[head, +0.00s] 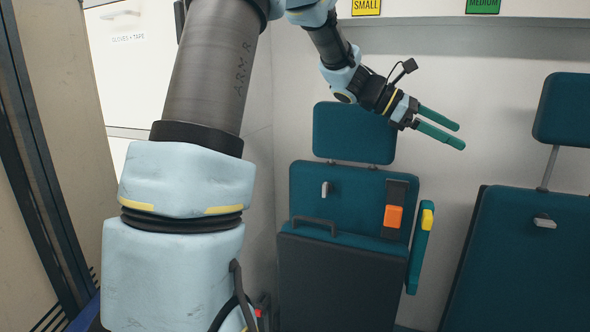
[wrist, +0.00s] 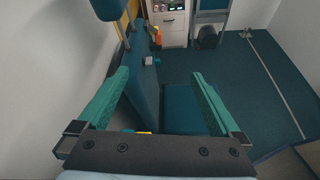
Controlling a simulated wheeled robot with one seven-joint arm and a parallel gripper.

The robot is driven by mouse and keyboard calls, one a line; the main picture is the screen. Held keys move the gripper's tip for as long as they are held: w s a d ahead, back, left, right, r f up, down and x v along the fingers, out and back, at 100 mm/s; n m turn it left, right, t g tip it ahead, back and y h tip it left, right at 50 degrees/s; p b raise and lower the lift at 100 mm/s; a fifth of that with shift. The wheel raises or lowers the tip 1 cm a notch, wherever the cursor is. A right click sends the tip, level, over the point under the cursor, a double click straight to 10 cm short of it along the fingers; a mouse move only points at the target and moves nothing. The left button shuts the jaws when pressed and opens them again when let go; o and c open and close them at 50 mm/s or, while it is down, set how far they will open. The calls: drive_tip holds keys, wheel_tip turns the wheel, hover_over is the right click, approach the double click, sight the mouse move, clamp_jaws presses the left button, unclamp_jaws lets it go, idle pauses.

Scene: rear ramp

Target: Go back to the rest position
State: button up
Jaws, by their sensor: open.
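My gripper (head: 451,134) is raised in front of the wall, at the upper right of the head view, beside the headrest of a teal seat. Its two green fingers are apart with nothing between them. The fingers also show in the wrist view (wrist: 155,95), spread wide on either side, with seats and floor beyond them. My arm fills the left and middle of the head view and hides part of the wall behind it.
A folded teal seat (head: 340,191) with an orange buckle (head: 393,216) stands below my gripper. Another teal seat (head: 530,250) is at the right. The wrist view shows open blue floor (wrist: 260,75), a white cabinet (wrist: 172,25) and an orange bottle (wrist: 157,36).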

drive_tip(key=s+a+f+m+t+y, duration=0.1)
drive_tip(key=a+f+m+t+y, duration=0.2)
drive_tip(key=a+f, duration=0.55)
drive_tip(key=s+a+f+m+y, duration=0.15)
drive_tip(key=a+f+y, duration=0.35)
drive_tip(key=a, duration=0.6)
drive_tip(key=s+a+f+m+t+y, duration=0.1)
drive_tip(key=s+a+f+m+y, duration=0.1)
drive_tip(key=a, duration=0.7)
drive_tip(key=s+a+f+m+t+y, duration=0.1)
drive_tip(key=s+a+f+m+y, duration=0.1)
drive_tip(key=a+f+m, duration=0.3)
drive_tip(key=s+a+m, duration=0.1)
drive_tip(key=a, duration=0.3)
drive_tip(key=shift+s+a+f+m+t+y, duration=0.25)
drive_tip(key=shift+s+a+m+t+y, duration=0.05)
drive_tip(key=shift+m, duration=0.05)
